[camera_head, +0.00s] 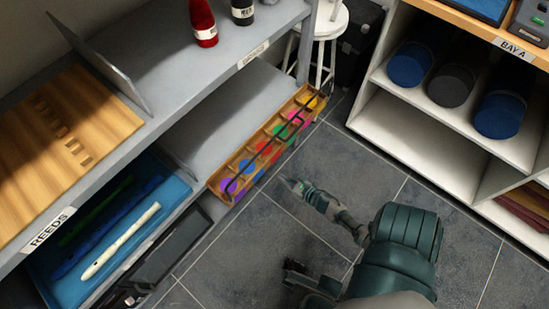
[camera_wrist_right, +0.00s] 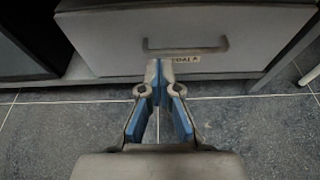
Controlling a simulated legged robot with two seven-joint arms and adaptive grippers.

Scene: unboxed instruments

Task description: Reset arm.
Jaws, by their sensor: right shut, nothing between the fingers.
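My right gripper (camera_head: 290,183) reaches left over the grey floor in the camera_head view, beside the shelf unit's front. In the right wrist view its two blue-lined fingers (camera_wrist_right: 158,75) meet at the tips, shut with nothing between them. They point toward a grey drawer front with a bar handle (camera_wrist_right: 186,46) and a small label, apart from the handle as far as I can tell.
A wooden tray with coloured compartments (camera_head: 233,168) lies left of my right gripper. A blue tray (camera_head: 182,188) holds a cream recorder (camera_head: 120,241). Red and dark bottles (camera_head: 203,22) stand on the grey shelf top. Floor between is open.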

